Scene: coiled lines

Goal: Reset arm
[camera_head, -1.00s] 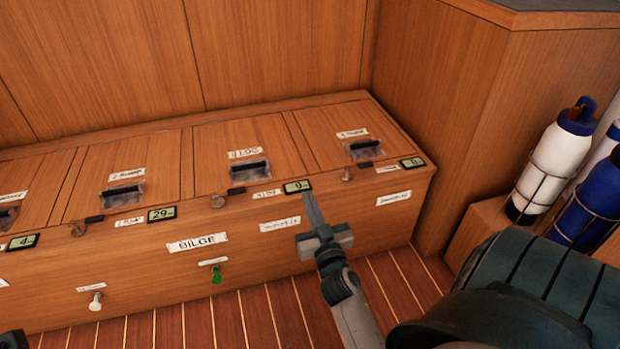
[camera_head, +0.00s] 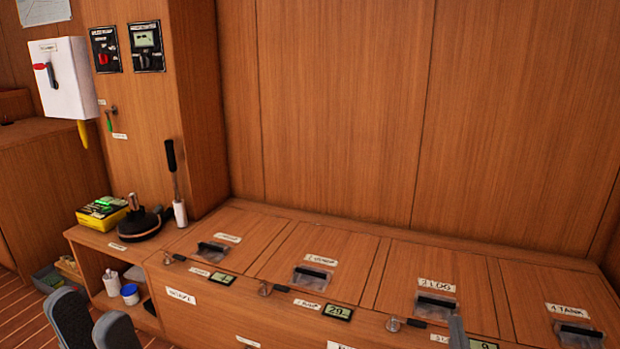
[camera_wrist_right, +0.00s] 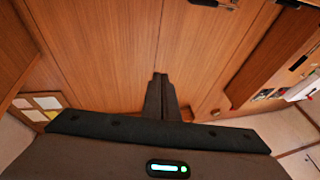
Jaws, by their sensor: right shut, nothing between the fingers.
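My left gripper (camera_head: 93,325) shows at the lower left of the head view as two dark grey fingers. They stand apart with nothing visible between them, in front of the open shelf. My right gripper (camera_head: 458,333) shows only as a grey tip at the bottom edge, in front of the locker bench. In the right wrist view its two dark fingers (camera_wrist_right: 160,95) are together and empty, with wood panelling beyond them. The rest of both arms is outside the head view.
The wooden locker bench (camera_head: 245,297) has several lids with black handles and small displays. A black winch-like item (camera_head: 140,222) and a yellow box (camera_head: 101,213) stand on the left shelf. A white box (camera_head: 64,80) hangs on the left wall. The air above the lids is clear.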

